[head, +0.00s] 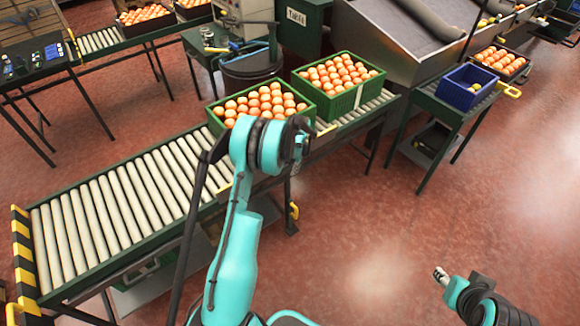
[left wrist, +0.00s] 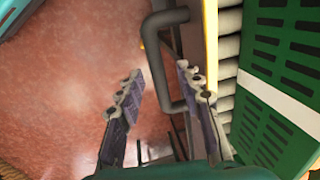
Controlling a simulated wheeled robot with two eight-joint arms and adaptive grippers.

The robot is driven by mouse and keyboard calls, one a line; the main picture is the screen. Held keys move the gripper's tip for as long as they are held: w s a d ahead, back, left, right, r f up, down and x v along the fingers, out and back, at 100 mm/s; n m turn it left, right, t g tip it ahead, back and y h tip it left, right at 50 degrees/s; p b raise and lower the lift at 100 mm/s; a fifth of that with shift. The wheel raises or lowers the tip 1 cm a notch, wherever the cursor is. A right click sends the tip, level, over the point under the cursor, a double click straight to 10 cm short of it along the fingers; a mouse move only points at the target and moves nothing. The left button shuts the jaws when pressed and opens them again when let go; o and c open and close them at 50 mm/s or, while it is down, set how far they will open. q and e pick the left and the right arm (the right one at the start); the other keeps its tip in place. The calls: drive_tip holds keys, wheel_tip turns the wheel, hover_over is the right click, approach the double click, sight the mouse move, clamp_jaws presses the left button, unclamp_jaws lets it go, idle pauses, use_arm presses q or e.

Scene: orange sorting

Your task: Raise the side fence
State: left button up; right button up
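The left wrist view shows a grey bent bar (left wrist: 178,108) beside the roller conveyor; I cannot tell whether it is part of the side fence. My left gripper (left wrist: 160,84) is open, its fingers spread, with the bar showing between and beyond them close to the right finger. I see no clear grip on it. In the head view my left arm reaches over the conveyor's near side, and its wrist hides most of the gripper. The roller conveyor (head: 112,210) has a dark green side frame. My right gripper (head: 441,275) is over the floor at lower right, too small to judge.
Two green crates of oranges, the left (head: 216,124) and the right (head: 322,108), stand on the conveyor's far end. A blue crate (head: 456,90) sits on a side table at right. The left rollers are empty. Red floor (head: 370,220) lies open at right.

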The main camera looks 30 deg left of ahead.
use_arm(q)
drive_tip(key=shift+f, duration=0.1)
wheel_tip(320, 180, up, 12)
drive_tip(key=d, duration=0.2)
drive_tip(key=shift+s, duration=0.4)
drive_tip(key=shift+f, duration=0.1)
drive_tip(key=s+d+r+n+t, duration=0.2)
drive_tip(key=s+d+r+t, duration=0.1)
drive_tip(key=s+d+r, duration=0.95)
drive_tip(key=s+d+n+t+h, duration=0.1)
drive_tip(key=s+d, duration=0.2)
drive_tip(key=s, duration=0.4)
drive_tip(key=s+d+r+n+t+h, duration=0.1)
drive_tip(key=s+d+t, duration=0.1)
drive_tip(key=s, duration=0.6)
drive_tip(key=shift+s+d, duration=0.15)
drive_tip(key=shift+d, duration=0.7)
